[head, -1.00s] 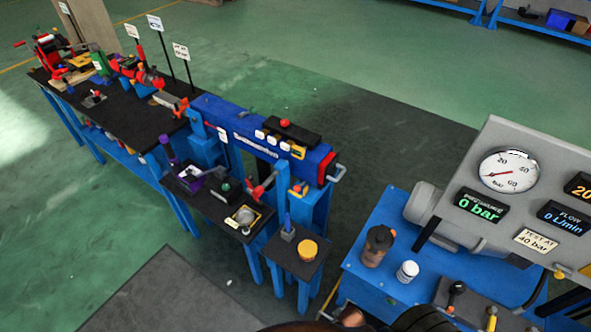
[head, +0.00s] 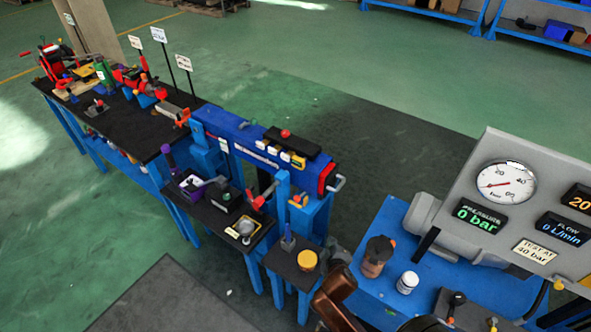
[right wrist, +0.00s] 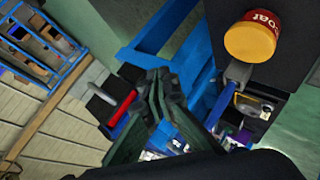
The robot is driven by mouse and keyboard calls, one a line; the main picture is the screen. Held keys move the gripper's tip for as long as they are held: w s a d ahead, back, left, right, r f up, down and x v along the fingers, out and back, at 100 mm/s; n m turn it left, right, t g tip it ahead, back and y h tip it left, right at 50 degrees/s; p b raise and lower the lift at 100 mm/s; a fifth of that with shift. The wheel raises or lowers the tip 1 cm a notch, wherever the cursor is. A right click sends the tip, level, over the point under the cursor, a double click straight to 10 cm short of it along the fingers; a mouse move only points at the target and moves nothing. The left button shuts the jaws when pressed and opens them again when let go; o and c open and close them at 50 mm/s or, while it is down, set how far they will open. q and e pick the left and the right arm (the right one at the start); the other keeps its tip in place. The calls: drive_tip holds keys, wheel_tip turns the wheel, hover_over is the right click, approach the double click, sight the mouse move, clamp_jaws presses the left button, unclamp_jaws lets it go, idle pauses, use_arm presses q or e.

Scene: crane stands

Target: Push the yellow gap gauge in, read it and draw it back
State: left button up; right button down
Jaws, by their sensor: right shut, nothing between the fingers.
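A small yellow-orange piece (head: 298,162) shows on the side of the blue boom (head: 250,140), beside white tags. It may be the gap gauge; it is too small to tell its position. My right gripper (head: 336,252) is in the lower middle of the head view, below the boom's crank end and apart from it. In the right wrist view its dark fingers (right wrist: 160,80) are shut with nothing between them. I cannot make out the gauge in the right wrist view. My left gripper is not in view.
A yellow-lidded tin (head: 307,260) stands on a small black-topped stand close to my right gripper; it also shows in the right wrist view (right wrist: 250,38). A brown bottle (head: 376,256) and a white jar (head: 407,282) stand on the blue bench. A grey gauge panel (head: 520,205) is at right.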

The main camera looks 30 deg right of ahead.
drive_tip(key=w+a+r+n+t, duration=0.3)
drive_tip(key=w+r+n+t, duration=0.1)
drive_tip(key=w+r, duration=0.35)
drive_tip(key=w+a+r+n+t, duration=0.3)
drive_tip(key=w+r+n, duration=0.2)
drive_tip(key=w+r, duration=0.25)
approach(294, 161)
drive_tip(key=w+a, duration=0.2)
drive_tip(key=w, duration=0.2)
drive_tip(key=shift+h, duration=0.4)
drive_tip(key=shift+w+d+f, duration=0.1)
drive_tip(key=shift+w+d, duration=0.15)
drive_tip(key=shift+d, duration=0.4)
drive_tip(key=shift+w+d+f, duration=0.1)
drive_tip(key=shift+w+d, duration=0.15)
drive_tip(key=shift+d, duration=0.4)
drive_tip(key=shift+w+d+f, duration=0.1)
drive_tip(key=shift+w+d, duration=0.15)
drive_tip(key=shift+d, duration=0.45)
